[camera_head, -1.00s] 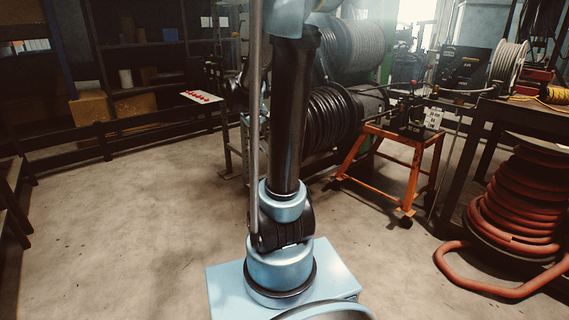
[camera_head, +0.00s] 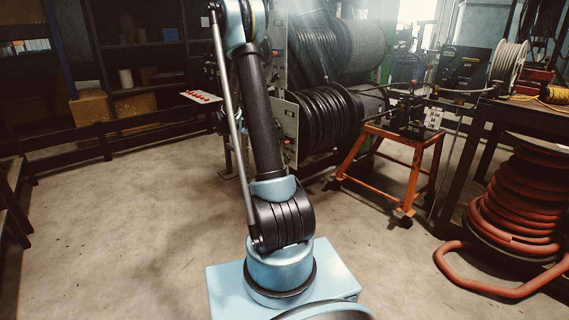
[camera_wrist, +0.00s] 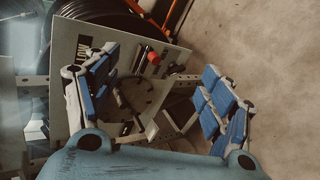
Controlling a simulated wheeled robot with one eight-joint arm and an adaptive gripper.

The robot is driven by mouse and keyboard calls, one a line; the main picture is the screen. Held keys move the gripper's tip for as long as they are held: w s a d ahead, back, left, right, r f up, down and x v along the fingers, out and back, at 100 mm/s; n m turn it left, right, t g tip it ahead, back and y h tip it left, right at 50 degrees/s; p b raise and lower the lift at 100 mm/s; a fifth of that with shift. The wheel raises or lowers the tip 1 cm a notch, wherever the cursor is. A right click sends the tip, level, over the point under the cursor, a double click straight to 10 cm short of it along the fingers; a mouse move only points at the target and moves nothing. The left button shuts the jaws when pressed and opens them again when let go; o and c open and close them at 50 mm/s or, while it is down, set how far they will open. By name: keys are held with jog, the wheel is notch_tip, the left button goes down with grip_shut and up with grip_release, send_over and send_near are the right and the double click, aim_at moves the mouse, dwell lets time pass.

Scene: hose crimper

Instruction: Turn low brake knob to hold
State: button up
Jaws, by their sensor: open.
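In the wrist view my gripper (camera_wrist: 161,62) is open, with blue-padded fingers apart and nothing between them. Beyond it is a pale panel (camera_wrist: 62,47) with a partly covered, upside-down label (camera_wrist: 88,55) that appears to read LOW. Between the fingers show a red-tipped knob (camera_wrist: 153,58) and a dark round dial (camera_wrist: 138,92) with a dark lever-like part below it. I cannot tell which one is the brake knob, or its setting. In the head view the lower panel (camera_head: 287,118) stands beside the reels; my gripper is hidden there.
Black hose reels (camera_head: 325,125) stand behind the panels. An orange stand (camera_head: 390,135) is to their right. A red hose coil (camera_head: 515,215) lies under the workbench (camera_head: 485,110) at the right. Shelves line the left back. The floor at left is clear.

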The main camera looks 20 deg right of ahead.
jog(key=w+f+n+t+h, duration=0.1)
jog(key=w+f+n+h, duration=0.3)
jog(key=f, duration=0.9)
jog(key=w+f+t+h, duration=0.1)
jog(key=w+f+h, duration=0.1)
jog(key=w+f, duration=0.8)
jog(key=s+f+x, duration=0.1)
jog(key=x, duration=0.4)
jog(key=f+x, duration=0.1)
jog(key=x, duration=0.5)
jog(key=s+d+x, duration=0.1)
jog(key=x, duration=0.4)
jog(key=shift+s+d+f, duration=0.2)
jog(key=shift+d+f, duration=0.1)
jog(key=shift+f, duration=0.1)
jog(key=shift+c, duration=0.6)
jog(key=c, duration=1)
jog(key=shift+o, duration=0.3)
jog(key=shift+a, duration=0.1)
